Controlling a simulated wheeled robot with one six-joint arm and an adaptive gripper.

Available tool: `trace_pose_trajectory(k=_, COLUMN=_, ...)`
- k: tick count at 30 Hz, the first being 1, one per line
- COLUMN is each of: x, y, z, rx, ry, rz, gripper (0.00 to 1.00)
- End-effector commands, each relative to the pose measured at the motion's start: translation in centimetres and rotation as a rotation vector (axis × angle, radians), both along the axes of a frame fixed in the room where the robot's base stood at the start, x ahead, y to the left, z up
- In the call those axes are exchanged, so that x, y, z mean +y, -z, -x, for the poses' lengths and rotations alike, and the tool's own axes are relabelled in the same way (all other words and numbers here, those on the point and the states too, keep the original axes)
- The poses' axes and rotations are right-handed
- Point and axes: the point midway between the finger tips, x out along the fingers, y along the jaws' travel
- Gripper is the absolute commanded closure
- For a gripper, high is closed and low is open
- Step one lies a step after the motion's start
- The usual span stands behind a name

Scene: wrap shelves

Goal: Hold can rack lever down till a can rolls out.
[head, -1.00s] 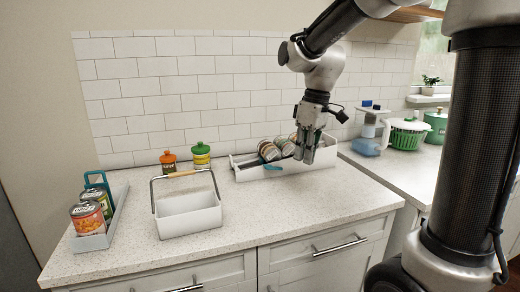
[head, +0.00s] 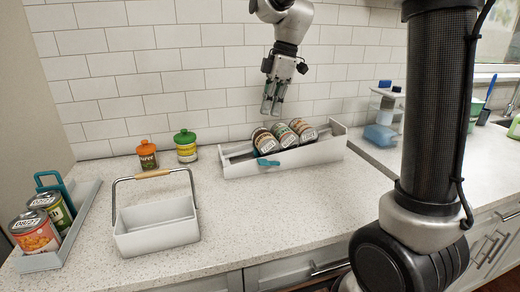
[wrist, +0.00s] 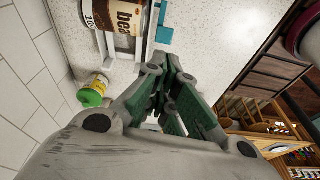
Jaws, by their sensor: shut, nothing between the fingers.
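The white can rack (head: 310,157) stands at the back of the counter against the tiled wall. Three cans lie tilted in it side by side: a left can (head: 264,141), a middle can (head: 285,135) and a right can (head: 303,130). The teal lever (head: 267,162) sticks out at the rack's front left; a teal piece (wrist: 163,35) shows beside a can (wrist: 112,14) in the wrist view. My gripper (head: 271,107) is shut and empty, pointing down above the left can, apart from it and from the lever. Its fingers (wrist: 170,88) fill the middle of the wrist view.
A white basket (head: 155,232) with a raised handle stands in front left of the rack. An orange-lidded jar (head: 147,155) and a green-lidded jar (head: 186,147) stand left of the rack. A long tray (head: 40,262) with two cans sits at far left. Counter before the rack is clear.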

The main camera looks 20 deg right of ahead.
Motion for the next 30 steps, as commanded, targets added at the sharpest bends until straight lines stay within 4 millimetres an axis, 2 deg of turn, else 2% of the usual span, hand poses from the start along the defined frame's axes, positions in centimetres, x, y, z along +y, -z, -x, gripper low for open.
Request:
trace_pose_trajectory(k=7, x=0.0, y=0.0, z=0.2, rx=-0.014, ry=-0.096, rz=0.001, gripper=1.0)
trace_pose_trajectory(k=19, x=0.1, y=0.4, z=0.2, rx=-0.016, ry=-0.102, rz=0.001, gripper=1.0)
trace_pose_trajectory(k=23, x=0.4, y=1.8, z=0.2, rx=-0.013, ry=-0.103, rz=0.002, gripper=1.0)
trace_pose_trajectory(k=30, x=1.5, y=6.6, z=0.3, rx=-0.011, ry=-0.102, rz=0.002, gripper=1.0)
